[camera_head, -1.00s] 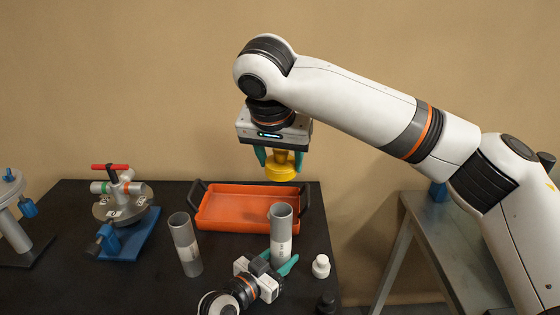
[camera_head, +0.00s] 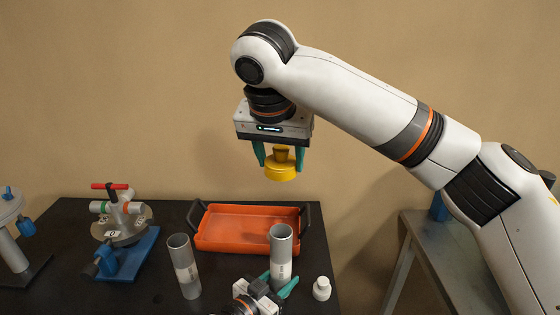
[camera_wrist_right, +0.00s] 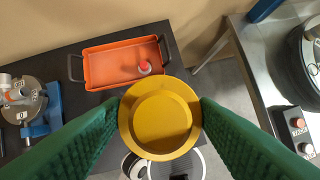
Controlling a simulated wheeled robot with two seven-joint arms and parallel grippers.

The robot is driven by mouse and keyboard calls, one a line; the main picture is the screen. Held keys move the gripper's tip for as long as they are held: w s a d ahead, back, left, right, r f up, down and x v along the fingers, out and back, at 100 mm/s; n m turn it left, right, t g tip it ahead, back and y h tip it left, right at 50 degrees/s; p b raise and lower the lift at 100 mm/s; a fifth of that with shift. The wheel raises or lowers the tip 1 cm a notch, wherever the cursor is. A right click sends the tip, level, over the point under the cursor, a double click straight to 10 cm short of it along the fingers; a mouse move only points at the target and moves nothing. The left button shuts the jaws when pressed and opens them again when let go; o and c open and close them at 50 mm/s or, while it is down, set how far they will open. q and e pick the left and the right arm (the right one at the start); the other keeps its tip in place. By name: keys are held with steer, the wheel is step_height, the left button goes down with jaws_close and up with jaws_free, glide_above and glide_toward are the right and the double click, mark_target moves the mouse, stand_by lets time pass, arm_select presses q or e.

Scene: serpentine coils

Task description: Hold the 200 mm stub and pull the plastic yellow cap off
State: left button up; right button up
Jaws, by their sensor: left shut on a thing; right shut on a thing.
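The yellow cap (camera_head: 281,170) is up in the air between the fingers of my right gripper (camera_head: 279,155), which is shut on it. In the right wrist view the cap (camera_wrist_right: 160,118) sits between the green fingers. A grey stub (camera_head: 280,255) with a pale label stands upright on the dark table, its top open and uncapped. My left gripper (camera_head: 282,285) is shut on this stub near its lower part. The cap is well above the stub, apart from it. The stub's length marking is too small to read.
A second grey tube (camera_head: 184,268) stands slightly tilted to the left. A white fitting (camera_head: 321,289) is at right. A valve on a blue base (camera_head: 130,255) stands left; a metal bench (camera_head: 455,250) is right.

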arm_select(q)
steer(key=shift+f, duration=0.1)
arm_select(e)
steer(key=shift+f, duration=0.2)
arm_select(q)
steer(key=shift+f+b, duration=0.45)
steer(key=shift+b, duration=0.2)
arm_select(e)
steer(key=shift+f, duration=0.4)
arm_select(q)
steer(key=o, duration=1.3)
steer(key=shift+f, duration=0.15)
steer(key=shift+s, duration=0.1)
steer(key=p+v, duration=0.2)
steer(key=v, duration=0.7)
arm_select(e)
step_height(320, 180, up, 2)
steer(key=shift+r, duration=0.1)
